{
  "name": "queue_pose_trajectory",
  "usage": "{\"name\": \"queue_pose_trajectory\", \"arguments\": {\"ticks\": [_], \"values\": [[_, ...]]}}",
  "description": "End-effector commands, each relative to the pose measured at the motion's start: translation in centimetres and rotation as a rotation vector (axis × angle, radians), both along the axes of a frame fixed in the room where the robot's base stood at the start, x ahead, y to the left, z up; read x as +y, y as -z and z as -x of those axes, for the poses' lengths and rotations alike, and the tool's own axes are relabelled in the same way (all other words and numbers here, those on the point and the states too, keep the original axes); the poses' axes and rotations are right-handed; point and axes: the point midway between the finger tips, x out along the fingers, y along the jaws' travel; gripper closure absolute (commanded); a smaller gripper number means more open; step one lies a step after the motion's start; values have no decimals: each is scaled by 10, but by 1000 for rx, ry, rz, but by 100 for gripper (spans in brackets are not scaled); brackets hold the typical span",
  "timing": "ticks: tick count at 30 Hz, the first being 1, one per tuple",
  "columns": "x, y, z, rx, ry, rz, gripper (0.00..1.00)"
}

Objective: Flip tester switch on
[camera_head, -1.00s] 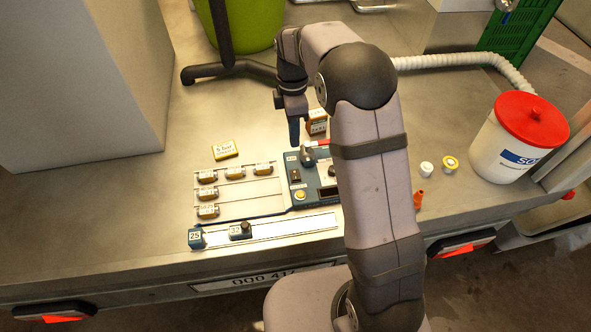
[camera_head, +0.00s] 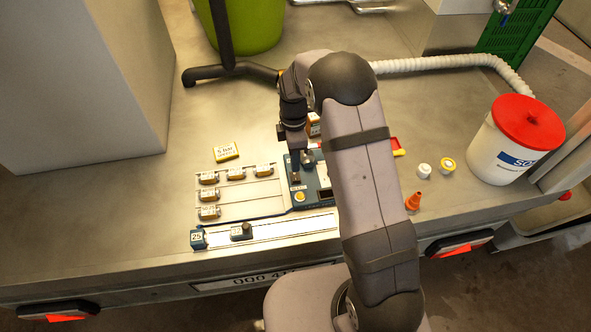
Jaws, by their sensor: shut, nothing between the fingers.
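The blue tester (camera_head: 304,205) lies on the grey metal surface, partly hidden behind my arm. A small dark switch-like part (camera_head: 296,178) and a yellow round button (camera_head: 299,196) show on its left part. My gripper (camera_head: 295,164) is shut and empty, pointing down over the upper left part of the tester. Its fingertips are close to the dark part; I cannot tell whether they touch it. The position of the switch is too small to read.
A ruler slide (camera_head: 270,230) lies in front. Free surface lies left.

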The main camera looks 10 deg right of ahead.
Motion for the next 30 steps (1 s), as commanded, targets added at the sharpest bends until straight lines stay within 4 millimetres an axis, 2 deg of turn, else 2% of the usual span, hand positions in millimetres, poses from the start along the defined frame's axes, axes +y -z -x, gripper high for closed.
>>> {"name": "queue_pose_trajectory", "arguments": {"ticks": [6, 10, 30], "values": [[0, 30, 5, 3, 0, 0, 100], [0, 41, 6, 1, 0, 0, 100], [0, 53, 8, -1, 0, 0, 100]]}}
